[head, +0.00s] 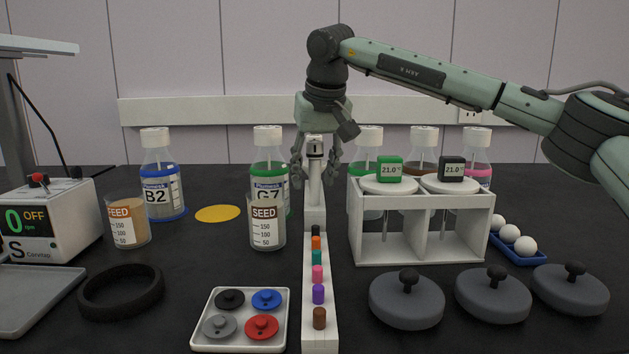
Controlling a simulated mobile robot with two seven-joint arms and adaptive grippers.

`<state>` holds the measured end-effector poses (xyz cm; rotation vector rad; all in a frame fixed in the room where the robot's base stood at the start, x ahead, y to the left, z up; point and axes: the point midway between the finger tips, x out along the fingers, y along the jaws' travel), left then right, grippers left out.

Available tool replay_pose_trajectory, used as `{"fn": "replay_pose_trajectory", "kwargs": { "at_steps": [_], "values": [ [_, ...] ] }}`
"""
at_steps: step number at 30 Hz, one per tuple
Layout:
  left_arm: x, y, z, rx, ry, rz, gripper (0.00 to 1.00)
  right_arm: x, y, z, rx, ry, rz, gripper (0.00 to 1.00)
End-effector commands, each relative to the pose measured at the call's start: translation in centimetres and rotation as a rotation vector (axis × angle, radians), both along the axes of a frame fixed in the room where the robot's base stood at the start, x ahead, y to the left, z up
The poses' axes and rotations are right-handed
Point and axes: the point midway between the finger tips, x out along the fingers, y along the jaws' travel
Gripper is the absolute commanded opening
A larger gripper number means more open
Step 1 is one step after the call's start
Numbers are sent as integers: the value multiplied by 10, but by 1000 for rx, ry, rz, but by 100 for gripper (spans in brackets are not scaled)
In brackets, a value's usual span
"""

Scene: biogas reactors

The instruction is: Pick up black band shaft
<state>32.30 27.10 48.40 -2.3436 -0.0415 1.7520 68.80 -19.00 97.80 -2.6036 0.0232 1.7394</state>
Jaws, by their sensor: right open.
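A white upright shaft (315,185) with a dark band near its top stands at the back end of a long, narrow white rack (320,343). My right gripper (315,168) comes down from above with its fingers open, one on each side of the shaft's upper part. I cannot tell whether the fingers touch the shaft. Several short coloured pegs stand in a row along the rack; the farthest is a black peg (315,230). My left gripper is not in view.
A white stand (372,250) with two thermometers is close right of the shaft. A SEED beaker (266,235) and the G7 bottle (268,175) are close left. Grey lids (406,306) lie front right, a tray of coloured lids (284,318) front left.

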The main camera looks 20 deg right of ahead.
Motion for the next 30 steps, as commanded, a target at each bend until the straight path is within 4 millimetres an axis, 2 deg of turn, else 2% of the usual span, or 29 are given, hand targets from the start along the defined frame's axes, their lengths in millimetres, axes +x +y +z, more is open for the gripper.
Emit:
{"fn": "replay_pose_trajectory", "kwargs": {
  "at_steps": [4,13,23,30],
  "values": [
    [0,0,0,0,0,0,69,7,0,-17,-1,0,-1,43],
    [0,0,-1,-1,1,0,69,9,0,-21,0,-1,-1,42],
    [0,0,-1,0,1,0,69,9,0,-21,0,-1,0,1],
    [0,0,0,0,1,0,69,9,0,-21,0,-2,-1,0]
  ]
}}
